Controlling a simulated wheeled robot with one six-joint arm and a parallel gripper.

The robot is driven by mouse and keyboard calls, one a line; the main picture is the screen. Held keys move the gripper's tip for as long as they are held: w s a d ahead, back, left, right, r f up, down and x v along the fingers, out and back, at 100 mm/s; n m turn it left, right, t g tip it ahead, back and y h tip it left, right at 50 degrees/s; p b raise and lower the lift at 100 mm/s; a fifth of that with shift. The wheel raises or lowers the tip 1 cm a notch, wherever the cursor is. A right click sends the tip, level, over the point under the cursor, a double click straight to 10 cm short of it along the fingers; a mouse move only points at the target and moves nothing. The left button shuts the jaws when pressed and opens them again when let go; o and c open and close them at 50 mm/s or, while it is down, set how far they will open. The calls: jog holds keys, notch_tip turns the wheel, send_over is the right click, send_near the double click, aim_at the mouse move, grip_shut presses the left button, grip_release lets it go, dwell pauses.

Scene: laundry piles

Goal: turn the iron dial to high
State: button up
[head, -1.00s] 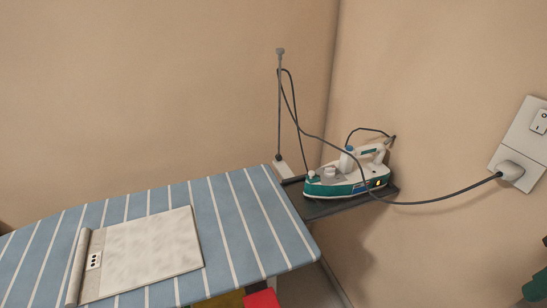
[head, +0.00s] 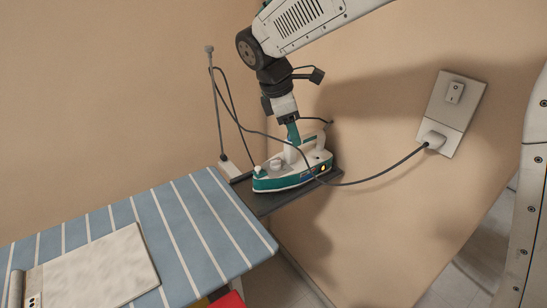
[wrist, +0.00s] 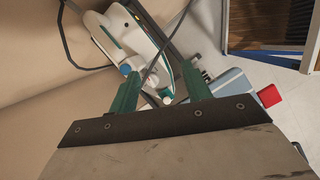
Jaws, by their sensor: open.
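The white and teal iron (head: 300,176) rests on a dark shelf at the end of the ironing board. White knobs stand on its front top; one of them (head: 275,163) is likely the dial, but its setting is too small to read. My gripper (head: 294,143) is above the iron, pointing down, beside the handle. In the wrist view my gripper (wrist: 160,78) has its teal fingers spread with a gap between them. The iron (wrist: 128,32) lies beyond them, and a small white round part (wrist: 167,98) shows between the fingers. Contact cannot be told.
A dark cord runs from the iron past a thin upright stand (head: 218,110) to the wall socket (head: 446,115). An orange light glows at the iron's heel.

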aim_at(273, 161)
jog(key=w+a+f+n, duration=0.3)
jog(key=a+f, duration=0.2)
jog(key=a, duration=0.2)
jog(key=shift+t, duration=0.3)
jog(key=x, duration=0.7)
jog(key=shift+w+d+f, duration=0.1)
jog(key=shift+d, duration=0.2)
jog(key=shift+h, duration=0.3)
jog(key=c, duration=1)
